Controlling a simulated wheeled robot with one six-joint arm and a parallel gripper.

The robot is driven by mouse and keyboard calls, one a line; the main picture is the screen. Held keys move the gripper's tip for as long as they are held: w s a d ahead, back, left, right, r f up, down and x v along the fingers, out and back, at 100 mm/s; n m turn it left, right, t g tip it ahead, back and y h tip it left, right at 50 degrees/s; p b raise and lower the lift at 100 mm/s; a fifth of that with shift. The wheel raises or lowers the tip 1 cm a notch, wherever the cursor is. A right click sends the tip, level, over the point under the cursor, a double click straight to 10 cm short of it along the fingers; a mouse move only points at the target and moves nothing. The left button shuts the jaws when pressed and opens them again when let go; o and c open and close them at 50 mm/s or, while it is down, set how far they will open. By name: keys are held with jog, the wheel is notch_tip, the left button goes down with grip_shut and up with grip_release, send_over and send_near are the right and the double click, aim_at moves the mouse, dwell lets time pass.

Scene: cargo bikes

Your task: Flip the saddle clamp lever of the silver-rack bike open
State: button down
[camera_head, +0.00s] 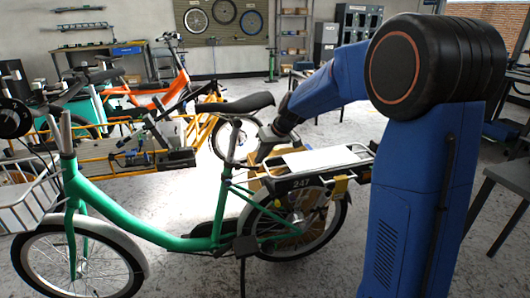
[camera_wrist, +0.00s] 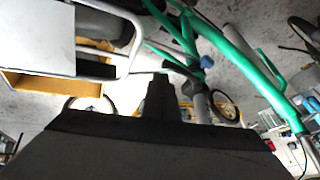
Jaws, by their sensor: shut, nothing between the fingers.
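The green bike (camera_head: 150,225) stands side-on in the head view, with a silver rack (camera_head: 318,159) over its rear wheel and a black saddle (camera_head: 247,103) on a silver seat post (camera_head: 233,140). The saddle clamp is around where the post enters the green frame; its lever is too small to make out. My gripper (camera_head: 263,153) is shut and empty, just behind the seat post and above the rack's front end. In the wrist view my dark fingers (camera_wrist: 160,82) point towards the green frame (camera_wrist: 250,62), with the silver rack (camera_wrist: 38,40) at left. I cannot tell whether they touch anything.
A cardboard box (camera_head: 262,168) shows behind the rack. An orange bike (camera_head: 158,95) and a yellow-framed cargo bike (camera_head: 110,152) stand behind at left. A dark bench (camera_head: 497,180) is at right. Bare floor shows in front of the green bike.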

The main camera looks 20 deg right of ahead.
aim_at(243, 167)
jog(key=shift+w+a+f, duration=0.15)
jog(key=shift+f, duration=0.25)
jog(key=shift+s+m, duration=0.5)
jog(key=shift+m, duration=0.2)
jog(key=s+a+m+h, duration=0.1)
jog(key=s+a+m, duration=0.1)
jog(key=m, duration=0.2)
jog(key=s+a+r+m+g+h, duration=0.1)
jog(key=s+a+m+h, duration=0.1)
jog(key=m, duration=0.3)
jog(key=s+a+r+m+h, duration=0.1)
jog(key=s+a+m+h, duration=0.1)
jog(key=a+m, duration=0.2)
jog(key=shift+s+m+g, duration=0.2)
jog(key=shift+m+g, duration=0.1)
jog(key=shift+g, duration=0.1)
dwell(0.8)
jog(key=shift+s, duration=0.15)
jog(key=shift+s+a, duration=0.1)
jog(key=shift+s, duration=0.55)
